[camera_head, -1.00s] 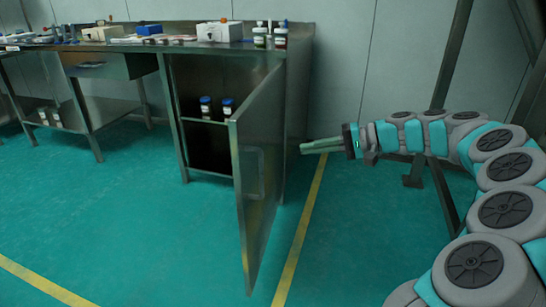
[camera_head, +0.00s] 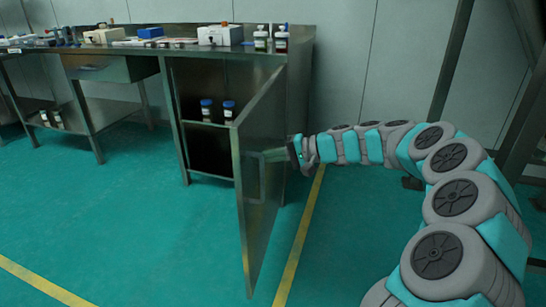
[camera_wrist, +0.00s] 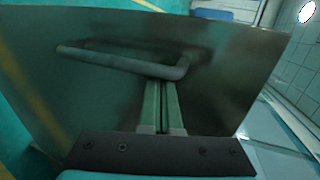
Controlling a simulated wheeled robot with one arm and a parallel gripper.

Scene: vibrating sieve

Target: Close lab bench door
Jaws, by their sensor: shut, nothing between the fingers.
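The lab bench door (camera_head: 258,205) is a metal panel that stands wide open, swung out from the right side of the bench cabinet (camera_head: 205,145). Its outer face is turned toward my arm. Its bar handle (camera_wrist: 125,61) shows in the wrist view across the panel. My gripper (camera_head: 268,155) is at the outer face of the door, close to the handle. In the wrist view its two green fingers (camera_wrist: 162,90) are together and empty, their tips at the right part of the handle. I cannot tell whether they touch the door.
Two blue-capped bottles (camera_head: 218,110) stand on the cabinet shelf. Bottles (camera_head: 271,40) and boxes (camera_head: 220,34) stand on the bench top. A dark metal frame (camera_head: 450,60) rises at the right, behind my arm. The green floor (camera_head: 150,240) left of the door is clear.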

